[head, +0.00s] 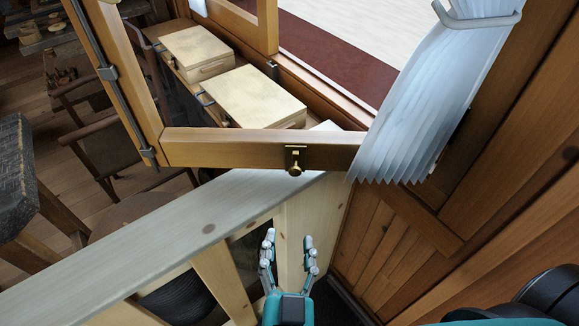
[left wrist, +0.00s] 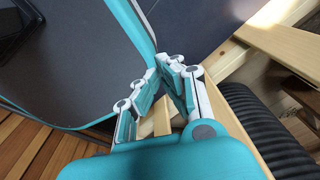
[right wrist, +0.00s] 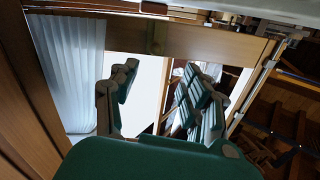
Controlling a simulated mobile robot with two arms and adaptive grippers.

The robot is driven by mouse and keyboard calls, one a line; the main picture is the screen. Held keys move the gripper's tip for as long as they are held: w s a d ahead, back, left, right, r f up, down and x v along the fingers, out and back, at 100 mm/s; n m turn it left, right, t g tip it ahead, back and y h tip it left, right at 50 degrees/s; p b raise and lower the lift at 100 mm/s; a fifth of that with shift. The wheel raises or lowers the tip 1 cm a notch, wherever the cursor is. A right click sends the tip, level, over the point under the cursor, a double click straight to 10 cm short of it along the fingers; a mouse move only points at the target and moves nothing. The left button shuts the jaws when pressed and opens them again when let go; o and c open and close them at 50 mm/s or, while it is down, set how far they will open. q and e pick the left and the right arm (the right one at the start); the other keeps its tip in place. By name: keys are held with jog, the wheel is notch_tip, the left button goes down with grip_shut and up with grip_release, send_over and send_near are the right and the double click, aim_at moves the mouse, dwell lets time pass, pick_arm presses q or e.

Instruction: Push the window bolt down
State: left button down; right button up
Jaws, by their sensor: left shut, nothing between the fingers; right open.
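The window bolt (head: 295,163) is a small brass fitting with a round knob, on the bottom rail of the wooden window sash (head: 230,147) in the head view. My right gripper (head: 289,240) is below the bolt in the head view, fingers pointing up the picture, open and empty, apart from the bolt. My left gripper (left wrist: 166,62) is shut and empty in the left wrist view, away from the window.
A pleated white curtain (head: 415,105) hangs right of the bolt, overlapping the rail's end. A pale wooden beam (head: 190,225) runs below the sash. Two pale boxes (head: 255,95) (head: 195,52) stand behind the sash. A wood-panelled wall (head: 480,240) is at the right.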

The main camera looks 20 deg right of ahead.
aim_at(295, 174)
jog(key=p+x, duration=0.2)
jog(key=x, duration=0.3)
jog(key=p+x, duration=0.3)
jog(key=x, duration=0.3)
jog(key=r+p+x, duration=0.1)
jog(key=p+x, duration=0.1)
jog(key=x, duration=0.4)
jog(key=shift+s+d+r+p, duration=0.15)
jog(key=shift+d+p, duration=0.15)
jog(key=shift+d, duration=0.05)
pick_arm(q)
notch_tip(295, 174, up, 8)
jog(key=shift+d, duration=0.3)
pick_arm(e)
jog(key=shift+w+d, duration=0.1)
jog(key=shift+w, duration=0.25)
pick_arm(q)
jog(key=shift+f, duration=0.15)
pick_arm(e)
grip_shut()
